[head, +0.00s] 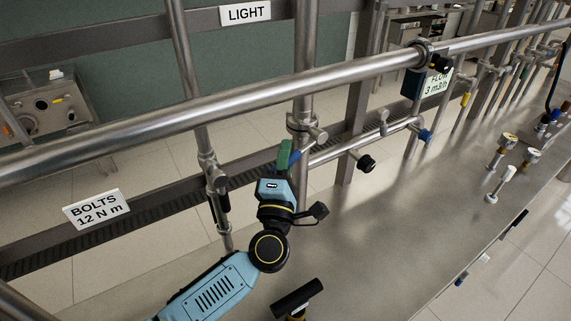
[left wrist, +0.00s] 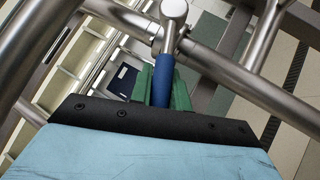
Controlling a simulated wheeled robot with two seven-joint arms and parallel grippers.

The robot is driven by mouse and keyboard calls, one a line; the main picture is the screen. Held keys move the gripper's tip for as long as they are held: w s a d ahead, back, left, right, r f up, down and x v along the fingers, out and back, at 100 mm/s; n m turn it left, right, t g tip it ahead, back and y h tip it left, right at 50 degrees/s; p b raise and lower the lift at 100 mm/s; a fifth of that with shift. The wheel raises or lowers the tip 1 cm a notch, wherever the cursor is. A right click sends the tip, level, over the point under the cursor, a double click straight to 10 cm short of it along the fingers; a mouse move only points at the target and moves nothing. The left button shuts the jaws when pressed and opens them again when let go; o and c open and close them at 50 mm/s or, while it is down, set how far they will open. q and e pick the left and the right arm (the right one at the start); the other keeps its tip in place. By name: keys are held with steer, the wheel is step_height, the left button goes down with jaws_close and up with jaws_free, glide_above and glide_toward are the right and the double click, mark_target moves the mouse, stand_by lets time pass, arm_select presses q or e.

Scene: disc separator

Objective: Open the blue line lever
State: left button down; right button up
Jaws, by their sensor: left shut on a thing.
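The blue lever (left wrist: 163,82) runs down from a metal valve (left wrist: 174,12) in the left wrist view. My left gripper (left wrist: 161,84) has its green fingers shut around the blue handle, one on each side. The gripper hides part of the handle. My right gripper is not in view.
A thick pipe (head: 250,100) crosses above my left gripper, with an upright pipe (head: 305,60) close behind. Another blue handle (head: 425,135) and a black knob (head: 366,163) sit to the right. A "BOLTS 12 N m" sign (head: 96,209) is at left.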

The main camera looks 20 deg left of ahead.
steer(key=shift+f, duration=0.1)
arm_select(q)
steer(key=c, duration=1.3)
jaws_free()
